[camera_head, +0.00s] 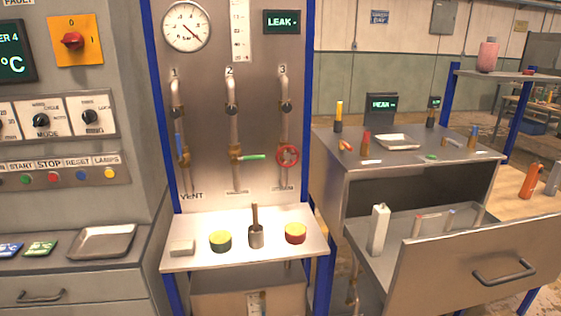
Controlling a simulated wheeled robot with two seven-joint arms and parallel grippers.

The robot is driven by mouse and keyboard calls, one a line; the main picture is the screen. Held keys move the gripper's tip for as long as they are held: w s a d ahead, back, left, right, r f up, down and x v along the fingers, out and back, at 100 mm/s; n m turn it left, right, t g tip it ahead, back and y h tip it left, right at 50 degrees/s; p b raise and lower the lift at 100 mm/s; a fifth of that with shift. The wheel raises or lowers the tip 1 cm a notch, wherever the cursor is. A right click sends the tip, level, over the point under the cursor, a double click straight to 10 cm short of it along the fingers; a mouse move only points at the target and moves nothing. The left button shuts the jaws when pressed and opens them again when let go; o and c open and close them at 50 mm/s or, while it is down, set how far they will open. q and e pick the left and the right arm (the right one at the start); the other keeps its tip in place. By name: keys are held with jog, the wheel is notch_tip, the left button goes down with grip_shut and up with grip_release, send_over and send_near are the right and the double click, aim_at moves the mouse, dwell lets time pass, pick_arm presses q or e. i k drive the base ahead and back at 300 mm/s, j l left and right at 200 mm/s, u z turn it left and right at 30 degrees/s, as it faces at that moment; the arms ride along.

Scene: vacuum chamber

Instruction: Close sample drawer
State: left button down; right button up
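The sample drawer (462,268) is a grey metal drawer at the lower right, pulled well out of the steel table (345,148). Its front panel has a dark bar handle (504,272). Inside it a white upright block (378,229) stands at the left, and several small sticks or vials (432,223) lie behind the front panel. The dark opening under the tabletop shows behind the drawer. Neither of my grippers is in view.
A panel with gauge, pipes and valves stands in the middle, with a shelf (188,262) holding small items. A grey control cabinet (62,205) is at the left. The tabletop holds a tray (397,142) and small tools. An orange bottle (530,181) stands on a wooden surface at the right.

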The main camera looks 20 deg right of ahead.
aim_at(442, 258)
jog(key=z, duration=2.2)
